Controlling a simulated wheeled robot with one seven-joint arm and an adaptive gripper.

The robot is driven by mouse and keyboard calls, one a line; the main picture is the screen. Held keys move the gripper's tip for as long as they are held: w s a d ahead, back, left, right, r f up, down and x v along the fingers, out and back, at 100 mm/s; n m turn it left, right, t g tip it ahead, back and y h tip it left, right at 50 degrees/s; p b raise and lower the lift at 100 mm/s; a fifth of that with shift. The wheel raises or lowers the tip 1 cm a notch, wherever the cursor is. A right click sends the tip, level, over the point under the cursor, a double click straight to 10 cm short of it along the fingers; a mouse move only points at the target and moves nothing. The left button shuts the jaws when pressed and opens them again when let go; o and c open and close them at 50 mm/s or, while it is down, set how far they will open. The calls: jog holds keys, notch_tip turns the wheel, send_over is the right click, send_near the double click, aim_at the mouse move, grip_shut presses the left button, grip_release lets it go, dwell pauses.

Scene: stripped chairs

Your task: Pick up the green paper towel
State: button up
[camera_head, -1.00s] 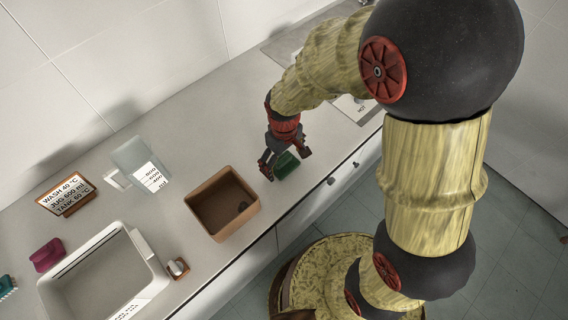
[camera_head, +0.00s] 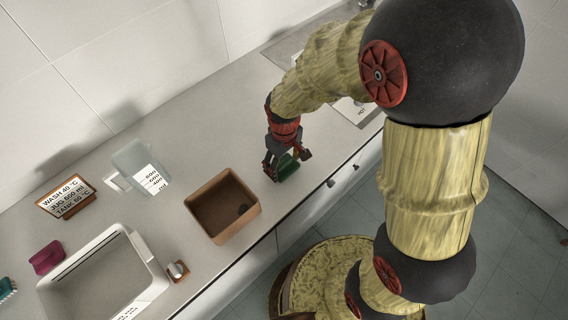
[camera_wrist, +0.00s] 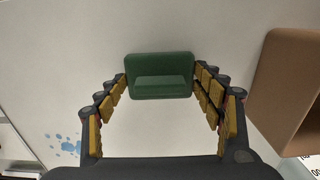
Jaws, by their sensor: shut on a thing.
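The green paper towel (camera_head: 287,167) is a small dark green block on the counter, right of the brown box. In the wrist view the green paper towel (camera_wrist: 160,76) sits between the fingertips, with both fingers touching its sides. My gripper (camera_head: 285,170) is shut on it from above. In the wrist view my gripper (camera_wrist: 160,84) has its yellow-padded fingers on the left and right of the towel. In the head view the fingers hide part of the towel. I cannot tell whether it is lifted off the counter.
The open brown box (camera_head: 222,206) stands just left of my gripper. Further left are a measuring jug (camera_head: 142,166), a sign (camera_head: 66,196), a white basin (camera_head: 104,275), a small knob (camera_head: 177,270) and a magenta item (camera_head: 47,257). The counter's front edge is close by.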

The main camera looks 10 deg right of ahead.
aim_at(284, 162)
jog(key=shift+r, duration=0.6)
notch_tip(284, 162, up, 2)
jog(key=shift+s+r+p, duration=0.1)
jog(key=shift+r+p, duration=0.15)
jog(key=shift+p, duration=0.3)
jog(key=s+d+r+p, duration=0.1)
jog(key=s+r+p, duration=0.1)
jog(key=s+r, duration=0.7)
jog(key=shift+s+d+p, duration=0.35)
jog(key=shift+s, duration=2)
jog(key=shift+r, duration=0.1)
jog(key=o, duration=0.4)
jog(key=c, duration=0.4)
